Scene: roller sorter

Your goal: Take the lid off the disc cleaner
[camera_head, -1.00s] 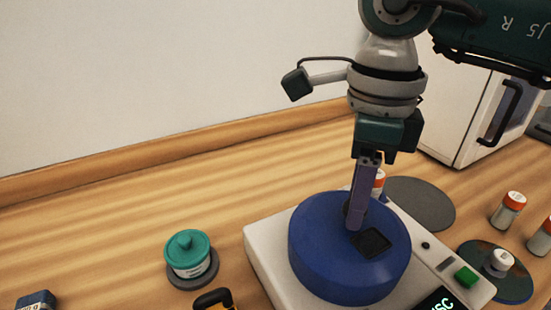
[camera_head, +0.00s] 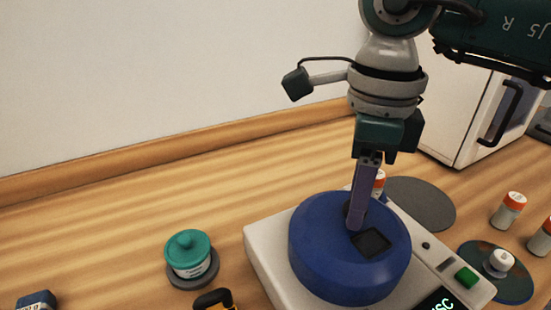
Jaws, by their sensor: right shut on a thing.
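The disc cleaner (camera_head: 268,262) is a white box with a green button and a lit display on its right side. Its round blue lid (camera_head: 325,262) sits on top of it, with a dark square recess on the lid's upper face. My right gripper (camera_head: 356,222) comes down from above and is shut on the lid's knob, which its fingers mostly hide. I see no gap between lid and cleaner. My left gripper is not in view.
A teal-lidded jar (camera_head: 188,254) stands on a grey coaster at left. A grey round mat (camera_head: 425,204) lies behind the cleaner. Orange-capped bottles (camera_head: 509,210) and a dark disc (camera_head: 516,285) are at right. A white cabinet (camera_head: 460,115) stands at the back right.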

